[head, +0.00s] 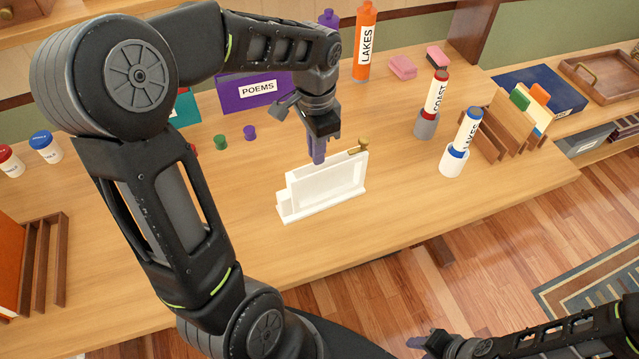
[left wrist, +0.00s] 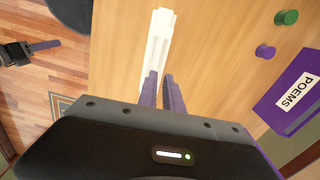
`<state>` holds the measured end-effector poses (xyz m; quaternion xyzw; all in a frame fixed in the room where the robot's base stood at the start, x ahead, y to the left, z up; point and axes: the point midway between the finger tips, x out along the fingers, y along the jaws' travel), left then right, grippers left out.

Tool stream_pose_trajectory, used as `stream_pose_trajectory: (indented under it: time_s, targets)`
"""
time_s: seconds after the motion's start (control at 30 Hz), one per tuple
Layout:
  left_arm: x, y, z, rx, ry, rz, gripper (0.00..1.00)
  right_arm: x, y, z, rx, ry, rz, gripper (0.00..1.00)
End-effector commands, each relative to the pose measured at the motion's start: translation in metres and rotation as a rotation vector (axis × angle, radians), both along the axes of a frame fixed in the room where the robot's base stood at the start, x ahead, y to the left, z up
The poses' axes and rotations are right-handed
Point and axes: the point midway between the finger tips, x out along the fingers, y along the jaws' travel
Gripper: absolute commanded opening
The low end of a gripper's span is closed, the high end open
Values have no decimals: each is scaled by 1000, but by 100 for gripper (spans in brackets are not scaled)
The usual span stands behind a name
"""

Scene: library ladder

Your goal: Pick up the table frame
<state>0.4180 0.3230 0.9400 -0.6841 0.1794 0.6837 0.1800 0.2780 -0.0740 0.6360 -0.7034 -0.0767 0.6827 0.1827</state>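The white table frame (head: 330,185) stands upright on a stepped white base in the middle of the wooden table. A small brass piece (head: 358,147) shows at its top right corner. My left gripper (head: 318,156) points down just above and behind the frame's top edge, with purple fingers. In the left wrist view its two fingers (left wrist: 162,78) are apart with bare wood visible between them, and the frame (left wrist: 157,45) lies just beyond their tips. I cannot tell whether they touch it. My right gripper (head: 424,342) is low at the bottom, away from the table; its opening is unclear.
Behind stand a purple POEMS box (head: 255,90) and an orange LAKES bottle (head: 365,40). Two small knobs (head: 221,142) lie left of the frame. A white holder (head: 454,162) and a wooden rack (head: 500,130) stand right. The table in front of the frame is clear.

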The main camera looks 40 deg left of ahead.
Motion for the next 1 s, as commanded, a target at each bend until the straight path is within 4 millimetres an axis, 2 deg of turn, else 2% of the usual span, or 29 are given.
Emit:
stream_pose_trajectory:
  time_s: [0.13, 0.37, 0.73, 1.0]
  targets:
    - [0, 0, -4, 0, 2, 0, 10, 0, 0, 0, 0, 0, 0, 40]
    - [0, 0, -26, 0, 2, 1, 10, 0, 0, 2, 0, 0, 0, 40]
    - [1, 0, -30, 0, 1, 1, 10, 0, 0, 3, -1, 0, 0, 40]
    - [2, -1, -67, -1, 5, -1, 10, -1, 0, 10, -3, 3, -1, 40]
